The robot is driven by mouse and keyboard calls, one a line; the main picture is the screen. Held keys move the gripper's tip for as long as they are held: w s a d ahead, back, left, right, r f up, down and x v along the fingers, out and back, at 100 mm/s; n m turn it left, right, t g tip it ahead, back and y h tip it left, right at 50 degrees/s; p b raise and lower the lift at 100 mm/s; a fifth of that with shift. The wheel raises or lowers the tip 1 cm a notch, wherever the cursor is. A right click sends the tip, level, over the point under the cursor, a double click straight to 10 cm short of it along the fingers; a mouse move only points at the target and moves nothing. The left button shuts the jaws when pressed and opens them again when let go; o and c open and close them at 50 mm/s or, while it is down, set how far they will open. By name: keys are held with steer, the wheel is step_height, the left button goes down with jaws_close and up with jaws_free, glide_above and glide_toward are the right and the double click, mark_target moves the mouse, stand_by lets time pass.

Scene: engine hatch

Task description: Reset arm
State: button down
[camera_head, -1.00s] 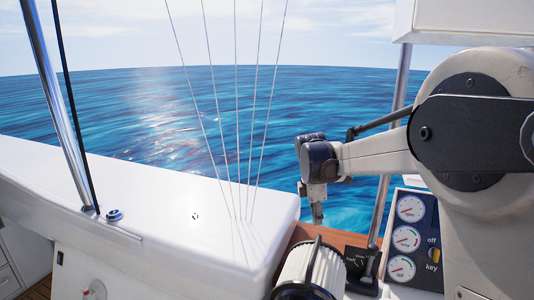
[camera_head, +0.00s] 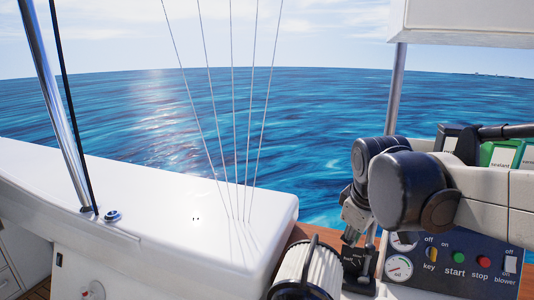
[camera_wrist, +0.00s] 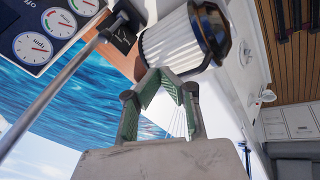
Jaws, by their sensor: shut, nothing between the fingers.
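My gripper (camera_wrist: 166,74) shows in the wrist view with its two green-padded fingers meeting at the tips and nothing between them. In the head view my gripper (camera_head: 350,236) hangs below my dark wrist at the right, its fingertips small and partly unclear. It is above and to the right of a white pleated filter (camera_head: 308,268) with a dark end cap. In the wrist view the filter (camera_wrist: 178,42) lies just beyond the fingertips; I cannot tell whether they touch.
A control panel (camera_head: 462,268) with gauges, buttons and switches stands at the right, partly behind my arm. A metal post (camera_head: 395,90) rises near it. Open water lies beyond.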

steer(key=s+f+m+t, duration=0.1)
steer(key=s+f+m, duration=0.1)
steer(key=s+m, duration=0.2)
steer(key=s+d+f+m+t, duration=0.1)
steer(key=s+f+m, duration=0.2)
steer(key=s, duration=0.8)
steer(key=shift+m+t+y, duration=0.3)
steer(key=shift+m+t, duration=0.1)
steer(key=shift+m, duration=0.3)
stand_by(1.9)
